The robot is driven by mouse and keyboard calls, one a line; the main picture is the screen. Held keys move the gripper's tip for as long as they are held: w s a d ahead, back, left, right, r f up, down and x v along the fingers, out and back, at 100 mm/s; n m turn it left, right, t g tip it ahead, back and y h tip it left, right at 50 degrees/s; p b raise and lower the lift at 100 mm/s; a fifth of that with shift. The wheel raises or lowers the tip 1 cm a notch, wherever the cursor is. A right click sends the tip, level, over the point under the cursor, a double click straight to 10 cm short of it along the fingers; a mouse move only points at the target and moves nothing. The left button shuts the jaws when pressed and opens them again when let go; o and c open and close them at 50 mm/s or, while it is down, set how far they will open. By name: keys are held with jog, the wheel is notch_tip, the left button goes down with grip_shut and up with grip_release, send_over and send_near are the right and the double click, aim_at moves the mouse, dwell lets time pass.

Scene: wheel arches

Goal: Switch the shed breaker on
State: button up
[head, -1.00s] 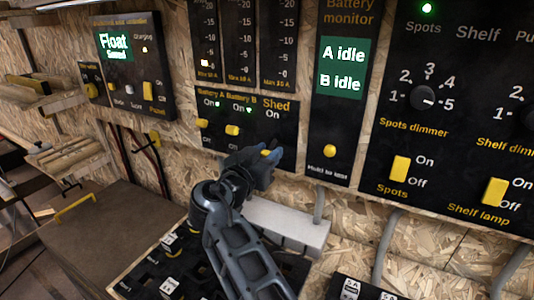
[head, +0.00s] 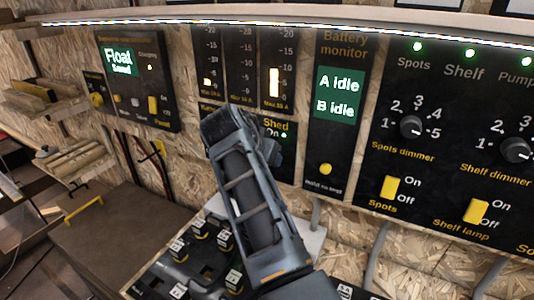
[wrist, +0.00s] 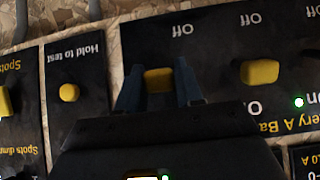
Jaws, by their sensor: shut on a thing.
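The yellow Shed breaker switch (wrist: 158,79) shows between my two fingers in the wrist view, where the panel appears upside down. My gripper (wrist: 158,88) is shut on this switch. The switch sits about level with the neighbouring yellow battery breaker (wrist: 260,72), away from its Off label. In the head view my arm hides the switch and most of the breaker panel (head: 285,165). A green lamp (head: 284,135) is lit beside the On label under "Shed".
The battery monitor (head: 339,95) reads A idle, B idle, with a yellow button (head: 325,169) close to the right of my gripper. The switch panel (head: 450,130) has lit green lamps. A light strip (head: 300,28) glows above. A brown worktop (head: 115,235) lies below left.

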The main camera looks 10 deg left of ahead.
jog(key=shift+w+r+g+p, duration=0.15)
jog(key=shift+r+g+p, duration=0.15)
jog(key=shift+g+p, duration=0.1)
jog(key=shift+y, duration=0.3)
jog(key=o, duration=1)
jog(key=shift+c, duration=0.2)
jog(key=shift+r, duration=0.1)
jog(key=b+v, duration=0.1)
jog(key=v, duration=0.6)
jog(key=shift+r, duration=0.25)
jog(key=shift+a, duration=0.1)
